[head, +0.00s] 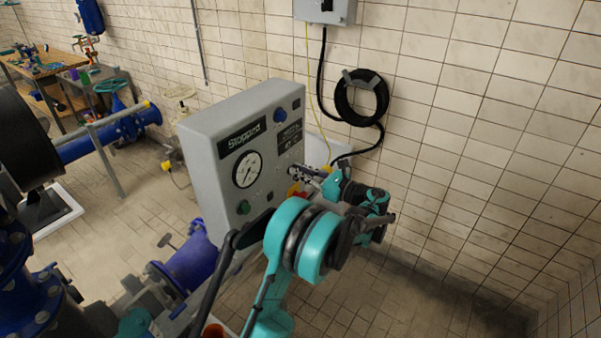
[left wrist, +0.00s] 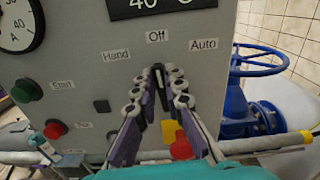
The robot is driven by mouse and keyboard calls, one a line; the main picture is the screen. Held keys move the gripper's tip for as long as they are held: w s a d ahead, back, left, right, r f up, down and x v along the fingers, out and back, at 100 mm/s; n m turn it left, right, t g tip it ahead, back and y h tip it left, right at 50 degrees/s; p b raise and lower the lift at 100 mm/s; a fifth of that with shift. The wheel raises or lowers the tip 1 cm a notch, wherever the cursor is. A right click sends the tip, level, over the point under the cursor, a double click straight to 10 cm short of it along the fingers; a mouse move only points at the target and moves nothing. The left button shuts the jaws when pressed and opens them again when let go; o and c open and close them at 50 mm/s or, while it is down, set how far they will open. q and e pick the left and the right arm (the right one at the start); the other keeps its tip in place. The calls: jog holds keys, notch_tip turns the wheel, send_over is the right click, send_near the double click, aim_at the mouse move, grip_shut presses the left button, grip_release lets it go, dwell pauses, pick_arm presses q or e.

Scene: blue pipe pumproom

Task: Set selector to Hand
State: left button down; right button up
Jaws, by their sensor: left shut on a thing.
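The grey control panel (head: 222,137) stands in the middle of the head view. In the left wrist view its selector has the labels Hand (left wrist: 116,55), Off (left wrist: 157,36) and Auto (left wrist: 203,44). The dark selector knob (left wrist: 157,72) is below Off and looks roughly upright, toward Off. The fingers hide most of it. My left gripper (left wrist: 158,88) is shut on the knob, one finger on each side. In the head view this gripper (head: 299,176) is at the panel's lower right face. My right gripper is not in view.
A green Start button (left wrist: 28,90) and a red button (left wrist: 54,130) are left of the selector. A red knob on yellow (left wrist: 181,149) is just below the fingers. A blue valve wheel (left wrist: 256,62) stands to the right. The panel display reads Stopped (head: 245,135).

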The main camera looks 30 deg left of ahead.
pick_arm(q)
jog(key=n, duration=0.1)
jog(key=n+b, duration=0.1)
jog(key=n, duration=0.1)
jog(key=shift+s+f+n+b, duration=0.25)
jog(key=shift+s+n+b, duration=0.05)
jog(key=shift+n+b, duration=0.1)
jog(key=shift+s+f+n+b, duration=0.15)
jog(key=shift+n+b, duration=0.4)
jog(key=shift+n, duration=1.35)
jog(key=c, duration=1.7)
grip_release()
jog(key=shift+o, duration=0.5)
jog(key=shift+a, duration=0.1)
jog(key=s+d, duration=0.1)
jog(key=d, duration=1.1)
